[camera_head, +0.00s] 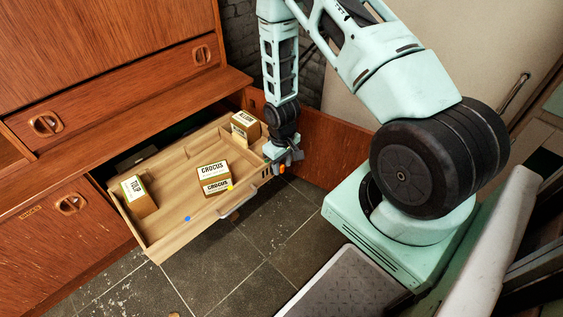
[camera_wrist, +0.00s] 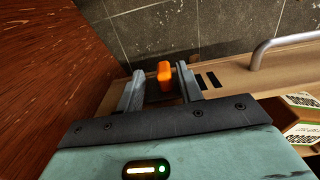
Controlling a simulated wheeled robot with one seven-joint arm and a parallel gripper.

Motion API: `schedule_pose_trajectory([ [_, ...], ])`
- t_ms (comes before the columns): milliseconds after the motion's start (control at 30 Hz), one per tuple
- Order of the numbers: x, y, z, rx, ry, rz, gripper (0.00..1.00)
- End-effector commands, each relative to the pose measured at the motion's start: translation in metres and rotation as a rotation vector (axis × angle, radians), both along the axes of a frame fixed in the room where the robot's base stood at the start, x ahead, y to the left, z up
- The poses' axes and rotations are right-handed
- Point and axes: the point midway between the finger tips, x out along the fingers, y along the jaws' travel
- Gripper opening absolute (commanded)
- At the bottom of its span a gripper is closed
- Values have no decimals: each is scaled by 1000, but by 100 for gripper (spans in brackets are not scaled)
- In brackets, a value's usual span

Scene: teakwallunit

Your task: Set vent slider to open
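The vent slider is a small orange knob (camera_wrist: 164,72) at the end of the pulled-out drawer's front panel; it also shows in the head view (camera_head: 281,169). Dark vent slots (camera_wrist: 206,80) lie just right of it in the wrist view. My gripper (camera_wrist: 160,74) is open, with one finger on each side of the knob. The right finger is nearer to it; I cannot tell whether it touches. In the head view my gripper (camera_head: 287,156) is at the drawer's right front corner and partly hides the slider.
The wooden drawer (camera_head: 165,238) holds boxes labelled TULIP (camera_head: 139,196), CROCUS (camera_head: 213,175) and ALLIUM (camera_head: 245,126). A metal handle (camera_wrist: 285,42) sits on its front. An open cabinet door (camera_head: 325,150) stands close behind my gripper. Tiled floor (camera_head: 245,260) in front is clear.

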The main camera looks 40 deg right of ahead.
Motion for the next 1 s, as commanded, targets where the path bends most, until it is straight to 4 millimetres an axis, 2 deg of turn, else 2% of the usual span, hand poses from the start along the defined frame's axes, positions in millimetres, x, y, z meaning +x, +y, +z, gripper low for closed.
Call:
schedule_pose_trajectory([
  [167, 1, 1, 12, 0, -3, 0, 36],
  [267, 1, 0, 30, 0, -4, 0, 36],
  [700, 1, -1, 132, -1, -4, -1, 36],
  [833, 1, 0, 154, -1, -3, -1, 36],
  [1000, 0, 0, 170, 0, -1, -1, 36],
])
